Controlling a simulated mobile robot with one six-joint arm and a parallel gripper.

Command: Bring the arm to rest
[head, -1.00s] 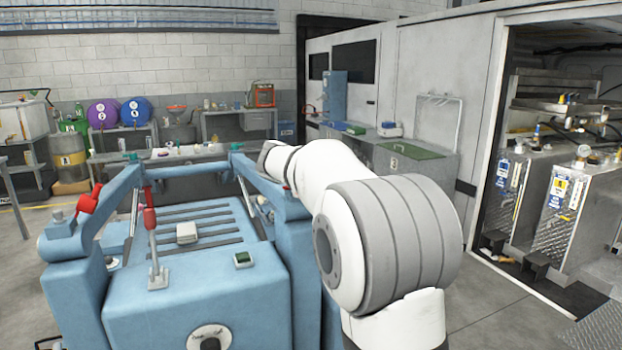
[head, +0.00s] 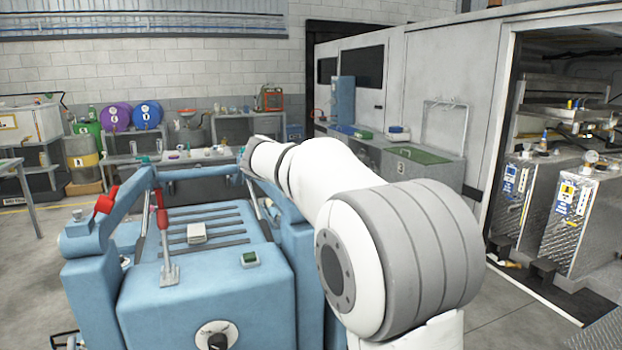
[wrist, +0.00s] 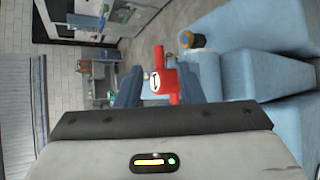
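My white and grey arm (head: 400,255) reaches forward along the right side of a blue machine (head: 205,295) in the head view. Its far end (head: 262,158) is above the machine's far right side, and the gripper itself is hidden there.
Red-handled levers (head: 162,219) stand on the machine's left side. Behind it is a workbench (head: 185,158) with small items. A grey cabinet (head: 425,172) and an open bay with metal tanks (head: 575,205) are to the right. Floor between arm and bay is clear.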

